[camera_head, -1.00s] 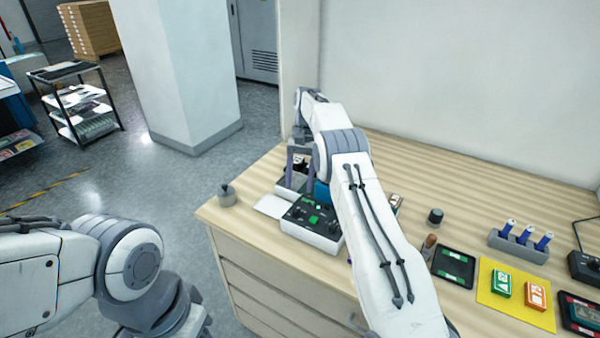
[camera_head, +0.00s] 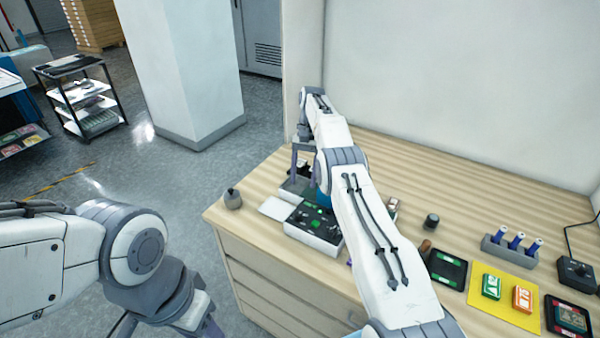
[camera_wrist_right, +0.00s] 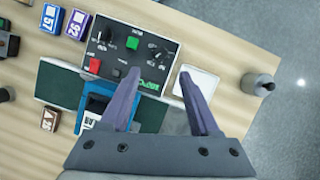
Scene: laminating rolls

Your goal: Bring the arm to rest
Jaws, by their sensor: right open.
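My right arm (camera_head: 375,240) reaches across the wooden bench to its far left part. Its gripper (camera_head: 305,172) points down there, partly hidden by the arm and the machine. In the right wrist view the gripper (camera_wrist_right: 160,73) has its two fingers spread wide, with nothing between them. The fingers show over the edge of a black control box (camera_wrist_right: 130,50) with a green and a red button. A blue object (camera_wrist_right: 95,108) shows beside the left finger.
A white pad (camera_wrist_right: 198,82) and a grey weight-like pot (camera_wrist_right: 257,84) lie near the bench edge. Blue and purple boxes (camera_wrist_right: 75,24) stand beside the control box.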

